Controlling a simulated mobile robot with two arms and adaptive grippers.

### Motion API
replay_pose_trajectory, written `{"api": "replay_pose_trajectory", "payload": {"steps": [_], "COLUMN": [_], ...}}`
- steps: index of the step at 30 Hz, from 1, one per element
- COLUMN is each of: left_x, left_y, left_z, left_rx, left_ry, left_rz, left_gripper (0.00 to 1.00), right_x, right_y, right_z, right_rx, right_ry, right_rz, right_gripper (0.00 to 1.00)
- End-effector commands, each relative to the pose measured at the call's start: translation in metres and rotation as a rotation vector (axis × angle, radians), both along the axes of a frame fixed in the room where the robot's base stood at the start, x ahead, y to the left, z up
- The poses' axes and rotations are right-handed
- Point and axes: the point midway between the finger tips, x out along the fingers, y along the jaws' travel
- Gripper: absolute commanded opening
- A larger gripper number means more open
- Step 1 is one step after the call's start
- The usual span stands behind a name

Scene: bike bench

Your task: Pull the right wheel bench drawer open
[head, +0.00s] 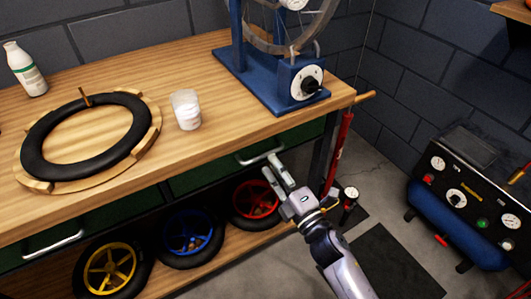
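The right bench drawer has a dark green front (208,174) under the wooden top and appears shut. Its pale metal bar handle (247,160) sits toward the right end of the bench. My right gripper (269,163) is just below and in front of this handle. Its two fingers point up at the bar with a narrow gap between them. The fingertips overlap the handle's lower edge in the picture; I cannot tell whether they touch it. Nothing shows between the fingers. My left gripper is out of view.
A blue truing stand (262,84), a white cup (186,110), a tyre (38,146) on a wooden ring and a bottle (25,70) stand on the bench. Several small wheels sit on the lower shelf. A red pump (338,150) and a compressor (465,215) are to the right.

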Motion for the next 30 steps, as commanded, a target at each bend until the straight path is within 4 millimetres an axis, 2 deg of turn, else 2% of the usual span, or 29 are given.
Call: {"api": "replay_pose_trajectory", "payload": {"steps": [3,9,20,30], "left_x": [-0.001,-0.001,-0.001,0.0], "left_y": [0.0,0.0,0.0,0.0], "left_z": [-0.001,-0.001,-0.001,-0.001], "left_rx": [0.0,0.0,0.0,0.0], "left_ry": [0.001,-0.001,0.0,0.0], "left_rz": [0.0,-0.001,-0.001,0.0], "left_gripper": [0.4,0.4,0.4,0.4], "right_x": [0.019,0.037,0.042,0.041], "right_y": [0.011,0.022,0.024,0.024], "right_z": [0.005,0.008,0.008,0.008], "right_rx": [0.0,-0.001,0.0,0.0], "right_ry": [-0.002,0.0,0.001,0.001], "right_rz": [0.001,0.0,0.0,0.0], "right_gripper": [0.3,0.3,0.3,0.08]}}
